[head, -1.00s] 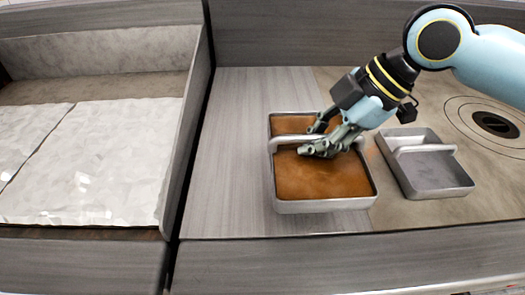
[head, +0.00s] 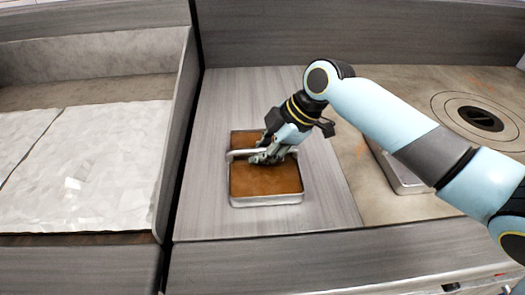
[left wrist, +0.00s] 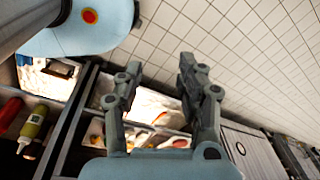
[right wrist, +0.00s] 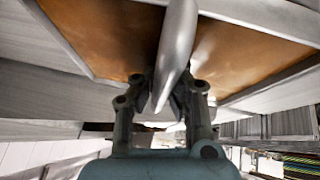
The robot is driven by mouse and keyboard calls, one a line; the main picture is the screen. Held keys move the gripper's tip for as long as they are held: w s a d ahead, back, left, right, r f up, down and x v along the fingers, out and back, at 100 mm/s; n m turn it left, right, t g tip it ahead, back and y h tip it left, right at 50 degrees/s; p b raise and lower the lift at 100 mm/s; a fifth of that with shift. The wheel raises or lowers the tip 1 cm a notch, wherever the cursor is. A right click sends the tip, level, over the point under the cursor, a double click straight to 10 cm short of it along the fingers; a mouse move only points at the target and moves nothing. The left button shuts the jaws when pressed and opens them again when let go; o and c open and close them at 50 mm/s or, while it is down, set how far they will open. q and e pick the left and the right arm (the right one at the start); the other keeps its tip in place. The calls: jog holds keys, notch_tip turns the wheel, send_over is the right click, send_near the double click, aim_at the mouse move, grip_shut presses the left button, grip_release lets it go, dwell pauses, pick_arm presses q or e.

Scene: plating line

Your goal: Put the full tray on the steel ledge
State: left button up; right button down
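The full tray (head: 266,201) is a metal pan of brown contents with a bar handle across it. In the head view it is over the grey brushed surface, which looks like the steel ledge (head: 222,105). Whether its base touches the surface I cannot tell. My right gripper (head: 264,154) is at the handle; in the right wrist view the fingers (right wrist: 165,95) are shut around the bar (right wrist: 177,45). My left gripper (left wrist: 158,92) is open and empty, away from the tray; it does not show in the head view.
A second metal tray (head: 398,174) is partly hidden behind my right arm on the beige counter (head: 385,205). A round burner (head: 481,118) is at the right. A raised divider (head: 176,130) separates the grey surface from the white sheets (head: 90,165) at the left.

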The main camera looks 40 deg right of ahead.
jog(key=c, duration=1.5)
grip_release()
jog(key=v, duration=1.2)
jog(key=shift+b, duration=0.3)
